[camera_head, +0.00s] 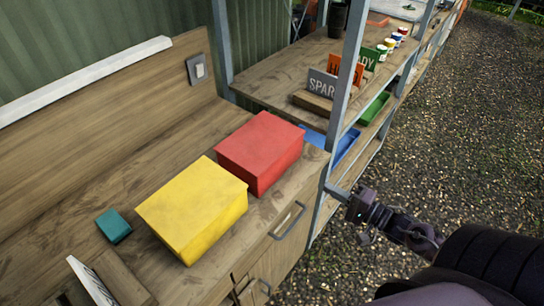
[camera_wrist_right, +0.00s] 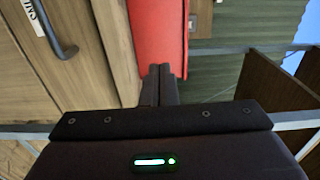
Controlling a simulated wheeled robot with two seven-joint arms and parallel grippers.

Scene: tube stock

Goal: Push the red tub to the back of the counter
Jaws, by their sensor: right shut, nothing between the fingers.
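The red tub (camera_head: 262,145) is a closed-looking box on the wooden counter (camera_head: 140,160), close to the counter's front edge and right end. A yellow box (camera_head: 193,208) stands to its left. My right gripper (camera_head: 357,205) is off the counter's front right corner, beside the shelf post and apart from the tub in the head view. In the right wrist view the shut fingers (camera_wrist_right: 161,75) point toward the red tub (camera_wrist_right: 160,30), overlapping its lower edge; contact cannot be told. My left gripper is not in view.
A small teal block (camera_head: 114,226) lies left of the yellow box. A metal shelf post (camera_head: 342,95) rises at the counter's right end. Cabinet handles (camera_head: 287,220) stick out below the front edge. Bare counter lies behind the tub, toward the wall.

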